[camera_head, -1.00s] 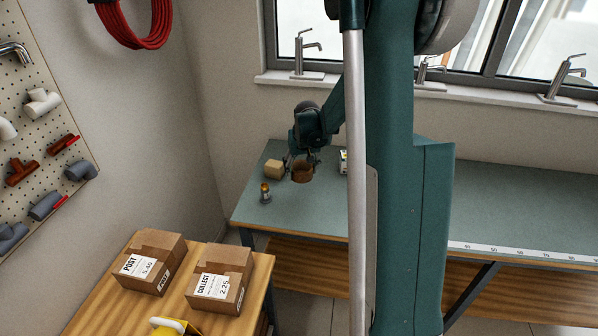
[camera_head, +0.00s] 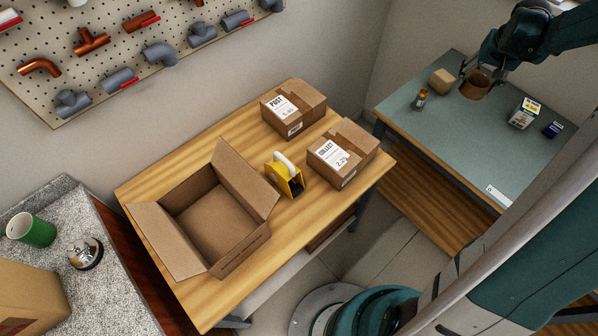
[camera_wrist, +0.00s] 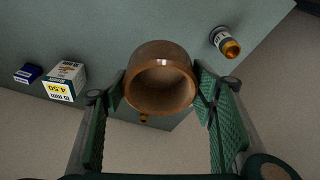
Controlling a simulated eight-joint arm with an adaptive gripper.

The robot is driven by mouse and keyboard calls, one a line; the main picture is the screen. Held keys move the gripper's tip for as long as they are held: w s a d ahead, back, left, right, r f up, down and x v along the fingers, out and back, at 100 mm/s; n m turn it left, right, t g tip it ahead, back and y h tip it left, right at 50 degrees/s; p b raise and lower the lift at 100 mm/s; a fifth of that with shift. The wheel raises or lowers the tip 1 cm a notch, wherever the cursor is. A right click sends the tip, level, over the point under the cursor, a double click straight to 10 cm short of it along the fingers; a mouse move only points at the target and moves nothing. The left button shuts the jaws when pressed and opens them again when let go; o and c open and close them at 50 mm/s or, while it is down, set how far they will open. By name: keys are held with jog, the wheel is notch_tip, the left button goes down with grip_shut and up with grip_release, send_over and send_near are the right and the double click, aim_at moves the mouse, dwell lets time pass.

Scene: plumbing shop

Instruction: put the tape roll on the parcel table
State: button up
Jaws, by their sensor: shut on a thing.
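The tape roll (camera_head: 475,84) is a brown ring with a hollow middle. My gripper (camera_head: 485,68) is shut on it at the green workbench (camera_head: 445,115), at the upper right of the head view. In the wrist view the roll (camera_wrist: 160,80) sits between the two green finger pads, its open end facing the camera. The gap between roll and bench is hard to judge. The parcel table (camera_head: 290,225) is the wooden table in the middle of the head view, apart from the bench, with my gripper far from it.
The parcel table carries an open carton (camera_head: 215,215), a yellow tape dispenser (camera_head: 288,180), a POST parcel (camera_head: 292,108) and a COLLECT parcel (camera_head: 342,153). Bare wood lies along its front edge.

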jog(key=w+a+n+y+p, duration=0.1)
jog(key=w+a+n, duration=0.2)
jog(key=a, duration=0.9)
jog(key=w+a+n+p, duration=0.15)
jog(key=w+a, duration=0.25)
jog(key=a, duration=0.9)
jog(key=s+a+n+y, duration=0.2)
jog(key=a+n, duration=0.4)
jog(key=a, duration=1.9)
jog(key=s+a+n+g+p, duration=0.1)
jog(key=s+a+n, duration=0.2)
jog(key=s+a, duration=0.65)
jog(key=s+a+n+y+p, duration=0.1)
jog(key=s+a+n, duration=0.25)
jog(key=a, duration=1.15)
jog(key=s+a+n+g+p, duration=0.1)
jog(key=s+a+n, duration=0.1)
jog(key=s+a, duration=0.8)
jog(key=w+x, duration=0.2)
jog(key=x, duration=0.9)
jog(key=shift+w+d+f, duration=0.1)
jog(key=shift+w+f, duration=0.05)
jog(key=shift+f, duration=0.1)
jog(key=shift+f, duration=2.85)
